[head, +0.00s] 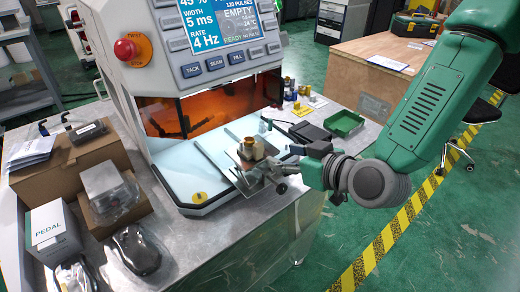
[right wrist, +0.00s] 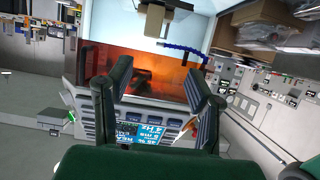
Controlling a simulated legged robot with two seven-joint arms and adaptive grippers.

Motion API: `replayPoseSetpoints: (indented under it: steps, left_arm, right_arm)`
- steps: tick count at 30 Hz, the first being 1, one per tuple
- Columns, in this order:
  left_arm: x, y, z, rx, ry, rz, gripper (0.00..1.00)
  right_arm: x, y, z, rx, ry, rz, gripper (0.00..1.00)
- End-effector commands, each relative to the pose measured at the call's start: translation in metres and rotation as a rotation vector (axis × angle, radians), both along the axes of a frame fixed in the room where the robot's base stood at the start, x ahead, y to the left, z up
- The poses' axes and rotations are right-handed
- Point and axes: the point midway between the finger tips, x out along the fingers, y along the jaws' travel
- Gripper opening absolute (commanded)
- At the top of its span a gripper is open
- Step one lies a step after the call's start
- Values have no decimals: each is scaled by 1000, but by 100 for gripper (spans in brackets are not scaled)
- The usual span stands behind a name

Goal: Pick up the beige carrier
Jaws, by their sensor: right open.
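A small beige-brown block, which looks like the beige carrier (right wrist: 170,22), shows at the top of the right wrist view, beyond the fingers and apart from them. In the head view, a brass-coloured cylinder (head: 252,148) stands over a flat metal piece at the front of the machine's pale work surface; I cannot tell how it relates to the carrier. My right gripper (head: 268,177) is close beside it, at the work surface's front edge. Its two dark fingers stand wide apart in the right wrist view (right wrist: 160,95), with nothing between them. My left gripper is not in view.
The machine (head: 215,60), with screen, buttons and orange window, rises behind the work surface. A green tray (head: 343,124) and small brass parts (head: 302,108) lie to the right. Cardboard boxes (head: 70,165), a pedal box (head: 53,235) and a mouse-like dark item (head: 137,250) crowd the left.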

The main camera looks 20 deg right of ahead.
Motion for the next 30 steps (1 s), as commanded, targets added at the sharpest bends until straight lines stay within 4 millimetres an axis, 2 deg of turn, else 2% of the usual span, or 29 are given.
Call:
replayPoseSetpoints:
  steps: [3,9,17,25,30]
  left_arm:
    - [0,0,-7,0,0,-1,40]
    - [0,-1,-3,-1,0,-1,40]
    - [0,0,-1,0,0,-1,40]
    - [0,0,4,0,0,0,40]
    - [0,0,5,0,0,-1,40]
  right_arm:
    - [19,4,-13,1,2,-2,47]
    - [48,21,-24,-3,3,-2,47]
    - [67,31,-31,-6,4,-2,47]
    - [102,34,-47,-2,5,-2,47]
    - [108,35,-50,1,5,-2,47]
